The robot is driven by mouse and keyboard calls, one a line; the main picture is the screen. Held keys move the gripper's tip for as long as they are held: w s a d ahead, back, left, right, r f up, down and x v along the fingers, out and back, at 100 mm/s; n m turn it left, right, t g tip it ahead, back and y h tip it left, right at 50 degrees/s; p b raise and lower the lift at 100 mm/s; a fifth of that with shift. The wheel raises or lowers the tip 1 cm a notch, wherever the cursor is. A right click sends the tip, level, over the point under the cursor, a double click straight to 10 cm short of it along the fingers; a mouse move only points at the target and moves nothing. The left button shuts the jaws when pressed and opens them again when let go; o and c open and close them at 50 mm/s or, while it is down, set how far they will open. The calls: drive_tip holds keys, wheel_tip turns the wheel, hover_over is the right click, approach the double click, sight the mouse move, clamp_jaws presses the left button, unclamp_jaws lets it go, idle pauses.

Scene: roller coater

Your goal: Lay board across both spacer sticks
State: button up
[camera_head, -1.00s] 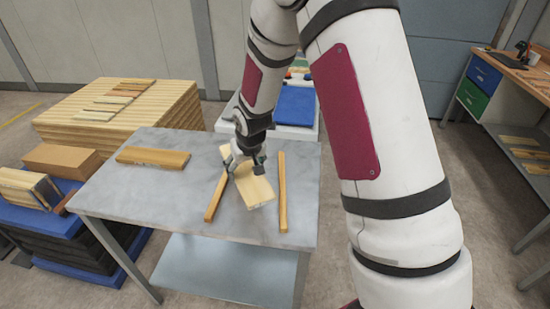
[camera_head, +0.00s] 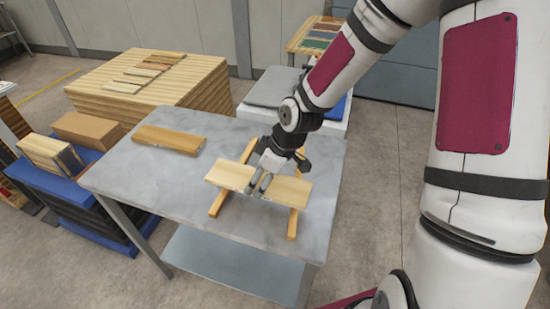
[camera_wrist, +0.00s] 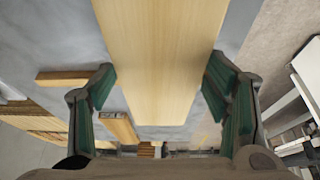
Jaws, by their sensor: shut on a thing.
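A pale wooden board (camera_head: 229,176) lies crosswise over two narrow spacer sticks on the grey table. The left stick (camera_head: 218,204) and the right stick (camera_head: 293,223) show beyond the board's near edge; the board hides their middles. The board's ends reach past both sticks. I cannot tell whether it rests on them or hangs just above. My gripper (camera_head: 262,183) is shut on the board near its middle. In the wrist view, the board (camera_wrist: 160,60) runs between the green-padded fingers of my gripper (camera_wrist: 160,100).
The grey table (camera_head: 150,185) also holds another wooden board (camera_head: 169,139) at its back left. A plank stack (camera_head: 150,85) stands behind, and a blue pallet with boxes (camera_head: 70,180) to the left. The table's left and front areas are clear.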

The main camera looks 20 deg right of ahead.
drive_tip(key=w+d, duration=0.2)
drive_tip(key=w, duration=0.2)
drive_tip(key=w+d+f, duration=0.1)
drive_tip(key=w+d, duration=0.2)
drive_tip(key=w, duration=0.1)
drive_tip(key=w+d, duration=0.3)
drive_tip(key=w, duration=0.1)
drive_tip(key=shift+w+d+f, duration=0.1)
drive_tip(key=shift+w+f, duration=0.05)
drive_tip(key=shift+w, duration=0.25)
drive_tip(key=shift+w+d+f, duration=0.15)
drive_tip(key=shift+w+f, duration=0.05)
drive_tip(key=shift+f, duration=0.1)
drive_tip(key=shift+f+p, duration=0.5)
drive_tip(key=shift+f, duration=1)
drive_tip(key=o, duration=1.3)
drive_tip(key=shift+f, duration=0.1)
